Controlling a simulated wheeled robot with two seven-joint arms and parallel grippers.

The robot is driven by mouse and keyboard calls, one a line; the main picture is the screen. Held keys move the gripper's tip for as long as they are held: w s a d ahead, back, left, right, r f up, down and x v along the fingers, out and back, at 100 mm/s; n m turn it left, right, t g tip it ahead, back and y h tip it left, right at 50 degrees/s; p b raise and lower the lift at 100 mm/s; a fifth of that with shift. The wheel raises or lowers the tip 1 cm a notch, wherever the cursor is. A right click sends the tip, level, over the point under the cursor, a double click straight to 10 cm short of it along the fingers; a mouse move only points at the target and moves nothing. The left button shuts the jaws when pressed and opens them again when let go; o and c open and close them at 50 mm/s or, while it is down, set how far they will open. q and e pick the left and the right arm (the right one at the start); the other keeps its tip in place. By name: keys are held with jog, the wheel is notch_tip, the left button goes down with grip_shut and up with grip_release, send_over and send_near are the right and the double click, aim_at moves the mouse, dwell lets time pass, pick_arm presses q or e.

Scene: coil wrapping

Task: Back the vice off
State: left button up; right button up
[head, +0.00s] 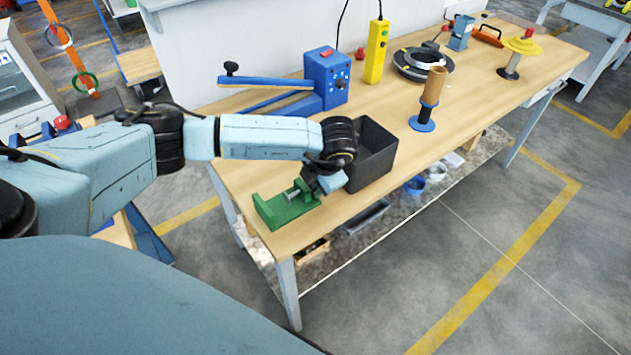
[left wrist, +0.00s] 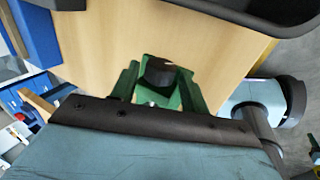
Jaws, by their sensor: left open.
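The small green vice (head: 270,212) sits at the near left corner of the workbench, with a grey metal screw part (head: 292,194) on top of it. My left gripper (head: 318,184) is open and low over the vice's right end, beside the screw; the arm hides part of that end. Whether the fingers touch the vice cannot be told. In the left wrist view the green vice (left wrist: 187,90) shows beyond the dark edge of the gripper body, with a dark block in its middle. My right gripper is not in view.
A black open bin (head: 376,170) stands just right of my left gripper. A blue device (head: 327,78) with a long lever is behind the arm. A brown tube on a blue stand (head: 423,124) stands farther right. The bench (head: 465,105) has free room between these.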

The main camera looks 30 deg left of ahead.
pick_arm(q)
jog(key=shift+a+g+h, duration=0.1)
jog(key=shift+g+h, duration=0.2)
jog(key=shift+h, duration=0.3)
jog(key=h, duration=0.1)
jog(key=g+h+b, duration=0.1)
jog(key=h, duration=0.1)
jog(key=shift+w+a, duration=0.15)
jog(key=shift+a, duration=0.25)
jog(key=shift+r, duration=0.1)
jog(key=shift+w+a+f+g+h+b, duration=0.15)
jog(key=shift+g+h+b, duration=0.15)
jog(key=shift+h+b, duration=0.3)
jog(key=shift+a+f+g+h+b, duration=0.15)
jog(key=shift+g+h+b, duration=0.15)
jog(key=shift+h+b, duration=0.9)
jog(key=shift+r, duration=0.2)
